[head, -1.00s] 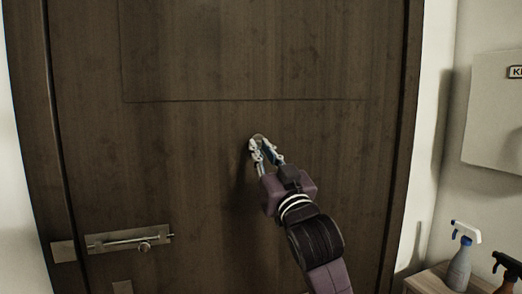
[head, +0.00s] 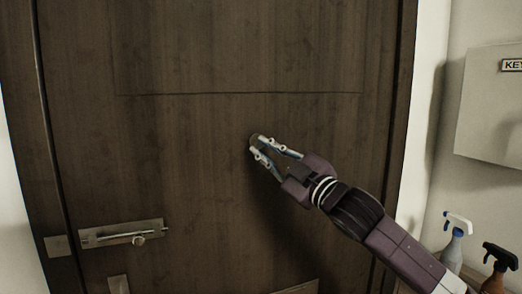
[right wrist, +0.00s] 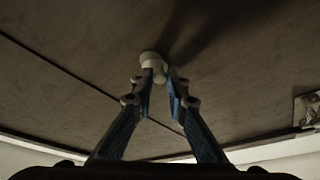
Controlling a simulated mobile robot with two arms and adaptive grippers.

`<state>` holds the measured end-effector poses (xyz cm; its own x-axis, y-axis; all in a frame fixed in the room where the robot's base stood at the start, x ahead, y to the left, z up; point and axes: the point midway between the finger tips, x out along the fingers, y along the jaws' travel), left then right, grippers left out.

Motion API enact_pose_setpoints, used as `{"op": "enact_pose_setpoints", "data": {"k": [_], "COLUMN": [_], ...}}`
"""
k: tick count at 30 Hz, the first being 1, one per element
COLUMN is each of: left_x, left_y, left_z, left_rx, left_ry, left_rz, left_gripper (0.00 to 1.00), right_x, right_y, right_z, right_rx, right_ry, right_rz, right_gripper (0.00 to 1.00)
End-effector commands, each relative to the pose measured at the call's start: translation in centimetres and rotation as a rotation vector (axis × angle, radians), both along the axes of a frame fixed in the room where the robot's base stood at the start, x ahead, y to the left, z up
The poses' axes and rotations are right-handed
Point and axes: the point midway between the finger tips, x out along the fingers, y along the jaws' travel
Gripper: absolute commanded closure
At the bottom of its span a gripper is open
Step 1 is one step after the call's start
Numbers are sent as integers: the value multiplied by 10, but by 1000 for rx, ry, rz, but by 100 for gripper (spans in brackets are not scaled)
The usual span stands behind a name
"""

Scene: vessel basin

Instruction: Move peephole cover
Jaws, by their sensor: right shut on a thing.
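The peephole cover (right wrist: 151,59) is a small pale round piece on the dark wooden door (head: 190,190). In the right wrist view it sits at the tips of my right gripper (right wrist: 159,76), and its lower part is between the fingers. In the head view the cover (head: 255,137) is a small greyish round edge just past the fingertips, below the horizontal groove. My right gripper (head: 262,146) is shut on it, tilted, with the wrist to the lower right. The fingers hide part of the cover. My left gripper is not in view.
A metal slide bolt (head: 122,234) is on the door at lower left. At right, a pale key box (head: 490,110) hangs on the wall. A white-topped spray bottle (head: 455,240) and a brown one (head: 497,268) stand below it.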

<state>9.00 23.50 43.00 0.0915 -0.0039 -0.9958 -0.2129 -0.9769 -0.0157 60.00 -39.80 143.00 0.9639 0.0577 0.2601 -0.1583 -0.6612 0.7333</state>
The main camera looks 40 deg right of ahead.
Motion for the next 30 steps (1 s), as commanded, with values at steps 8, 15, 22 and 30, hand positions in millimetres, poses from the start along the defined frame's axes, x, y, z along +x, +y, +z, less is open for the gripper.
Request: {"op": "enact_pose_setpoints", "data": {"k": [8,15,22,30], "left_x": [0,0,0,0], "left_y": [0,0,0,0], "left_z": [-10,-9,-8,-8], "left_rx": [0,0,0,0], "left_ry": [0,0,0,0], "left_rz": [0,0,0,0], "left_gripper": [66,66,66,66], "right_x": [-1,-3,-4,-4], "right_y": [-9,-14,-17,-18], "right_z": [-4,-2,-1,-1], "right_rx": [-239,-379,-457,-487], "right_ry": [62,94,112,118], "right_rz": [-1,0,1,0], "right_gripper": [100,100,100,100]}}
